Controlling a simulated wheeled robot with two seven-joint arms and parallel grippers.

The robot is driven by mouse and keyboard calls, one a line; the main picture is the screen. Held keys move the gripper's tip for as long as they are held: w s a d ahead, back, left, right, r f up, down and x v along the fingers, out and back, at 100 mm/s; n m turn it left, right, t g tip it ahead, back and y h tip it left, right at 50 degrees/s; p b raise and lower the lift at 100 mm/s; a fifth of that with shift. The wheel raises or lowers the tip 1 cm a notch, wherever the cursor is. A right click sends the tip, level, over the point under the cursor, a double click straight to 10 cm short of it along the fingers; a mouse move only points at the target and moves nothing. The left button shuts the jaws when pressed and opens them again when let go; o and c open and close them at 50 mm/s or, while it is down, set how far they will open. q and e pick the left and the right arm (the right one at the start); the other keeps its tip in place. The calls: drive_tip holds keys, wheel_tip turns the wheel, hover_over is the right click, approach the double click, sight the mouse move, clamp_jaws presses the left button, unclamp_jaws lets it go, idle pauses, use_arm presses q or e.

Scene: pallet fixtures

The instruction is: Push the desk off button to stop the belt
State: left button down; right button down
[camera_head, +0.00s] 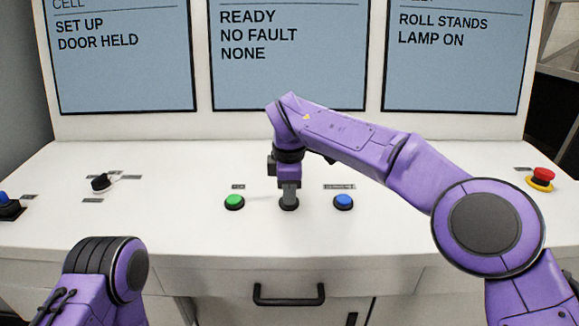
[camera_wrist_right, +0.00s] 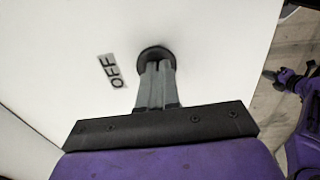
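The desk off button shows as a dark round base (camera_wrist_right: 157,55) beside a label reading OFF (camera_wrist_right: 113,71) in the right wrist view. In the head view its dark base (camera_head: 289,206) sits between a green button (camera_head: 234,202) and a blue button (camera_head: 343,202). My right gripper (camera_head: 289,198) points straight down over it, and its fingertips (camera_wrist_right: 158,66) cover the button's top. The fingers are together with nothing seen between them. Whether they press the button down cannot be told. My left gripper is out of view; only part of the left arm shows at lower left.
A red emergency button (camera_head: 543,175) on a yellow base is at the right. A black selector knob (camera_head: 101,183) and a blue-topped switch (camera_head: 6,203) are at the left. Three screens stand behind; the middle one (camera_head: 290,60) reads READY, NO FAULT, NONE. A drawer handle (camera_head: 289,300) is below.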

wheel_tip(320, 180, up, 14)
drive_tip(key=s+p, duration=0.1)
drive_tip(key=p, duration=0.1)
drive_tip(key=shift+s+p, duration=0.3)
drive_tip(key=shift+s, duration=0.1)
drive_tip(key=shift+w+f, duration=0.1)
